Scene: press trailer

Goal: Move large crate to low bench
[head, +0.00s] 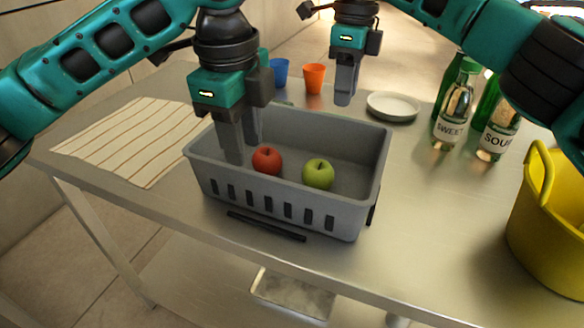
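The large grey crate (277,200) stands upright on the steel table, near its front edge. It has slots in its front wall and holds a red apple (267,160) and a green apple (318,174). My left gripper (240,150) points down into the left part of the crate, left of the red apple. Its fingers are apart with nothing seen between them. My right gripper (346,92) points down behind the crate's back wall, clear of it; its fingers overlap in this view, so its opening is unclear. I cannot make out a low bench.
A striped cloth (130,140) lies left on the table (440,215). Blue (280,72) and orange (314,78) cups and a white plate (394,106) stand behind. Bottles (455,110) and a yellow basket (550,225) are right. A dark bar (266,226) lies before the crate.

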